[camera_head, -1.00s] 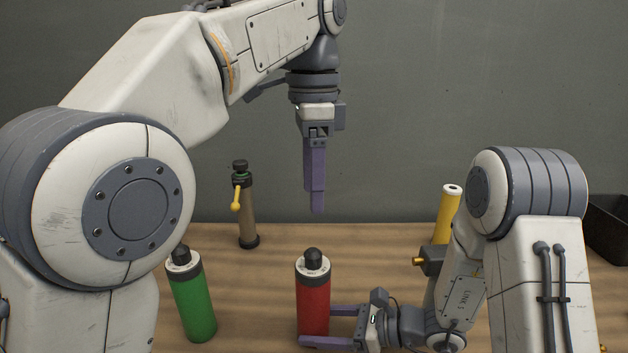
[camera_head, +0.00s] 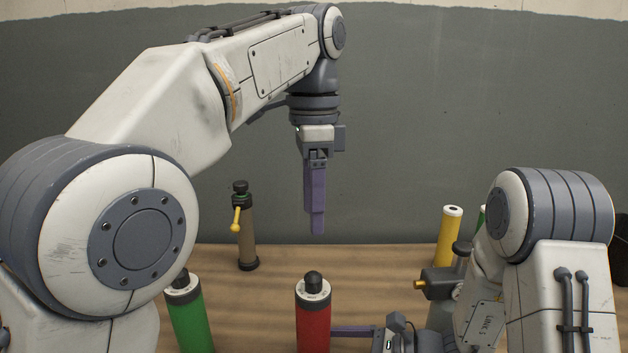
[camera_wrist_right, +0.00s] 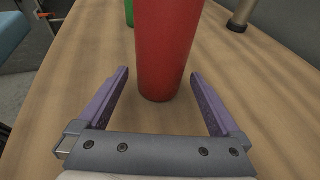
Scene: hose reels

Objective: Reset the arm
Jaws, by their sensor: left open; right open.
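My left gripper (camera_head: 316,228) hangs down over the back of the table, seen edge-on, with its purple fingers clear of everything. My right gripper (camera_wrist_right: 160,100) is open low over the table, and its fingers point at the base of a red cylinder (camera_wrist_right: 167,50). The cylinder stands upright just ahead of the finger gap, and I see no grip on it. In the head view the red cylinder (camera_head: 313,320) has a black cap, and part of a right finger shows at its right side.
A green cylinder (camera_head: 188,320) stands at the left. A brown cylinder with a yellow handle (camera_head: 245,230) stands at the back. A yellow cylinder (camera_head: 449,235) stands behind my right arm. A dark bin (camera_head: 619,235) is at the right edge. Bare table (camera_head: 350,265) lies between them.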

